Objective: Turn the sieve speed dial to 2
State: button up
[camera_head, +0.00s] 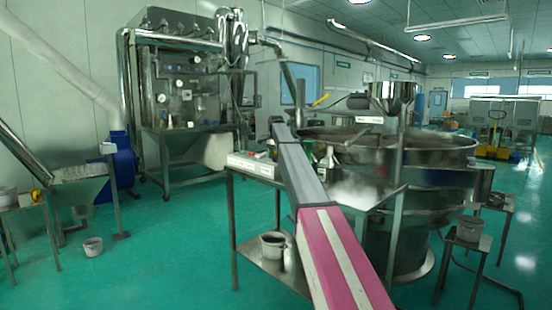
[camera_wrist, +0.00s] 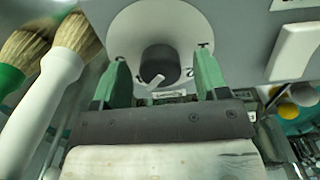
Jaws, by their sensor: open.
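The sieve speed dial (camera_wrist: 160,63) is a dark round knob with a light pointer mark, set on a pale round plate (camera_wrist: 120,27) in the wrist view. My gripper (camera_wrist: 160,75) is open, with one green finger on each side of the knob. I cannot tell whether either finger touches it. The large round steel sieve (camera_head: 440,150) stands at the right in the head view. My arm reaches toward it, and the dial and my gripper are not clear there.
Two brushes, one white-handled (camera_wrist: 45,100) and one green-handled (camera_wrist: 12,75), are close at the left of my gripper. A white switch (camera_wrist: 294,50) is on the panel at the right. A steel table (camera_head: 345,195) with a bottle (camera_head: 327,163) stands before the sieve.

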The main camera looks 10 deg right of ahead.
jog(key=shift+f, duration=0.15)
jog(key=c, duration=0.9)
